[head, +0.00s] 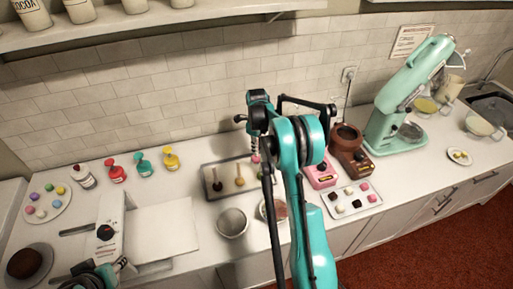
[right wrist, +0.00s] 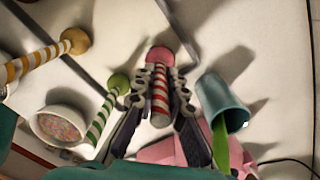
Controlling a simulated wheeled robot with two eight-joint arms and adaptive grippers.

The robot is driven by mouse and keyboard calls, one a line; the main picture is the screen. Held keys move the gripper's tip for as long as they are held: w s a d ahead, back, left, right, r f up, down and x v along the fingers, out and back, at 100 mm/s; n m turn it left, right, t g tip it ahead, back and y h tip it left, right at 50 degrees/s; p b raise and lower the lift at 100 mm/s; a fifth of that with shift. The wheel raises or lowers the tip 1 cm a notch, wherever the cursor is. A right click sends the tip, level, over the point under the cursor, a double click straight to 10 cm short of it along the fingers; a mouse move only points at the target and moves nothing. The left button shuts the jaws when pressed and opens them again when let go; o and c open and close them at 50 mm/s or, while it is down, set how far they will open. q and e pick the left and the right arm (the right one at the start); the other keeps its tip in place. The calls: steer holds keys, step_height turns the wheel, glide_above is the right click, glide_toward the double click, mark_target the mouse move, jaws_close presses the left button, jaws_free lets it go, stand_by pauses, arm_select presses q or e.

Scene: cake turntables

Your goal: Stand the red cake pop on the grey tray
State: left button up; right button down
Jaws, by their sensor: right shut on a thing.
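The red cake pop (head: 255,158) has a pinkish-red ball and a red-and-white striped stick, and it also shows in the right wrist view (right wrist: 160,56). My right gripper (head: 255,128) is shut on its stick, with the ball hanging down over the grey tray (head: 222,164). In the right wrist view the fingers (right wrist: 160,86) close from both sides of the stick. I cannot tell whether the ball touches the tray. My left gripper (head: 92,276) is at the bottom left, partly cut off, and its jaws are unclear.
On the tray stand a dark brown cake pop (head: 217,185), a golden one (head: 239,180) and a green one (right wrist: 119,83), close to the held pop. A sprinkle bowl (right wrist: 60,126), a teal cup (right wrist: 228,103) and a pink machine (head: 321,177) are nearby.

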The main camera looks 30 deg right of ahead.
steer(key=shift+f+b, duration=0.35)
steer(key=shift+f, duration=0.2)
steer(key=c, duration=1.5)
jaws_free()
steer(key=shift+r, duration=0.15)
step_height(320, 180, up, 12)
steer(key=shift+f, duration=0.1)
